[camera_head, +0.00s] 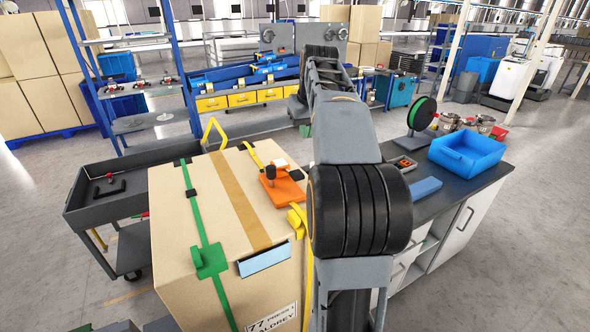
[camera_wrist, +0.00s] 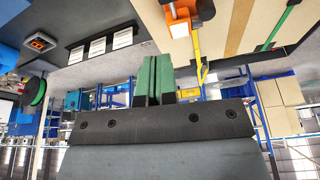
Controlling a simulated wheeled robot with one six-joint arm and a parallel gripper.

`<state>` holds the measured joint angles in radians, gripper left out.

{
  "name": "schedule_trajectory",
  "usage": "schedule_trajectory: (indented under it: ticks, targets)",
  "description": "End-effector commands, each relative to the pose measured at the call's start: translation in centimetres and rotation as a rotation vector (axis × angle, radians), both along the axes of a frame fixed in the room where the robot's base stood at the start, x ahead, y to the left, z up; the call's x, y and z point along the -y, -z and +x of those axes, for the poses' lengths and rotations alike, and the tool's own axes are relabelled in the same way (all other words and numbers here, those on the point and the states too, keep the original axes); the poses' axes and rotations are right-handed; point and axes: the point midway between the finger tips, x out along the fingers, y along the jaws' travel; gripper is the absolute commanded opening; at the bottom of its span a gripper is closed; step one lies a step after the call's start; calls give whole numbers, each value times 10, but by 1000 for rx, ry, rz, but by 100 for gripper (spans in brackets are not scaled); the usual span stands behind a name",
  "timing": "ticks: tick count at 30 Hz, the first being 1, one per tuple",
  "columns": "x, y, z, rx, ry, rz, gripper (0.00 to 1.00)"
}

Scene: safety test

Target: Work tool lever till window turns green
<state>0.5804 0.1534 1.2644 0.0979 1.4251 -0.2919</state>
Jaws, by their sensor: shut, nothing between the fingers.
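An orange tool (camera_head: 284,188) with a dark upright knob or lever lies on top of a large cardboard box (camera_head: 175,215), beside the yellow strap (camera_head: 297,215). It also shows in the wrist view, which looks upside down, as an orange patch (camera_wrist: 180,22) at the top. I cannot make out a window on it or its colour. My gripper (camera_wrist: 152,78) is shut and empty, its green fingers together. It is apart from the tool and the box. In the head view my arm hides it.
A green strap with a green buckle (camera_head: 209,260) and a pale blue pouch (camera_head: 264,258) are on the box. To the right, a dark worktop (camera_head: 468,178) bears a blue bin (camera_head: 467,152) and a reel (camera_head: 422,113). A dark cart (camera_head: 120,205) stands left.

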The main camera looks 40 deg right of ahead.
Motion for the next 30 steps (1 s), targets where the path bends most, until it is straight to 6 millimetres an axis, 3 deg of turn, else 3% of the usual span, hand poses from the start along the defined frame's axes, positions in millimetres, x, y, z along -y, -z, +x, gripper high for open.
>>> schedule_trajectory:
  ticks: [4,20,25,30]
  targets:
    - [-8,-23,-4,1,-60,-9,0]
    - [-12,-19,-8,-29,-104,-2,0]
    - [-11,-5,-4,-30,-103,1,0]
    - [-9,24,4,-31,-102,1,0]
